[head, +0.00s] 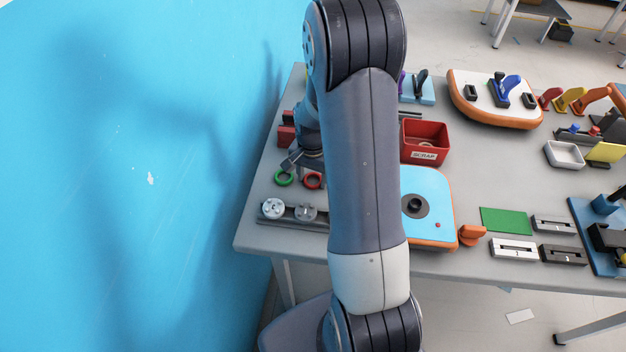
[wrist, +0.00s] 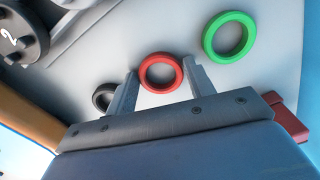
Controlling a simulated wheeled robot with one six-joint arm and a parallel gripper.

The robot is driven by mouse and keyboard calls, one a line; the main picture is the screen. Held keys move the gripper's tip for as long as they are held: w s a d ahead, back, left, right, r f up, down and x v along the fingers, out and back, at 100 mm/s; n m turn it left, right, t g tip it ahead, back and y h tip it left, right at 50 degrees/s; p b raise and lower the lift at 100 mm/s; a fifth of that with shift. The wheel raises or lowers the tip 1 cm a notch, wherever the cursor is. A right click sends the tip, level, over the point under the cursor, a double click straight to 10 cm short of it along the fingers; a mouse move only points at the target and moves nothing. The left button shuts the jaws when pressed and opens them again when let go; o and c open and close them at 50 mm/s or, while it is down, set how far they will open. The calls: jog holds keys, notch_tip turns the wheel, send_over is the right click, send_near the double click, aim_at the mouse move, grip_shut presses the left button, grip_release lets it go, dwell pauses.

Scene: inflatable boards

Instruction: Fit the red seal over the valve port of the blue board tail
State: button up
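The red seal (head: 313,181) is a ring lying flat on the grey table, beside a green ring (head: 283,178). In the wrist view the red seal (wrist: 141,71) lies between and slightly beyond the fingertips of my gripper (wrist: 159,76). The fingers are apart, one on each side of the ring; I cannot tell whether they touch it. The blue board tail (head: 432,187), with an orange rim, lies right of my arm. Its valve port (head: 414,205) is a dark round fitting, uncovered, and my arm hides the board's left part.
A black ring (wrist: 103,97) sits partly behind the left finger. A rail with numbered round knobs (head: 272,209) lies in front of the rings. A red scrap bin (head: 424,142) stands behind the board. A blue wall (head: 120,180) is close on the left.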

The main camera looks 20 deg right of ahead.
jog(key=c, duration=0.6)
jog(key=shift+r, duration=0.1)
